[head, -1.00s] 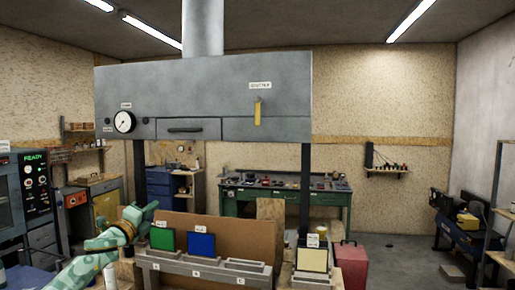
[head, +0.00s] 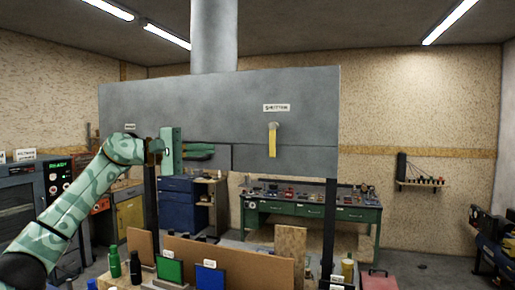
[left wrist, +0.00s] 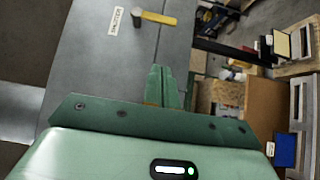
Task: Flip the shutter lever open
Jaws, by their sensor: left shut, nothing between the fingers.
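The shutter lever (head: 272,142) is a yellow handle hanging straight down from a pivot on the front of the grey hood (head: 300,95), below a white SHUTTER label (head: 277,107). It also shows in the left wrist view (left wrist: 158,18), beyond my fingertips and apart from them. My left gripper (head: 213,151) is shut and empty, its fingers pointing right in front of the hood's lower edge, left of the lever. The shut fingers also show in the left wrist view (left wrist: 158,68). My right gripper is out of view.
My left forearm and gripper hide the gauge area of the hood. Below stand a brown board (head: 240,262), a green panel (head: 170,270), a blue panel (head: 209,280) and a green bottle (head: 114,262). A green workbench (head: 305,212) is behind. The space around the lever is clear.

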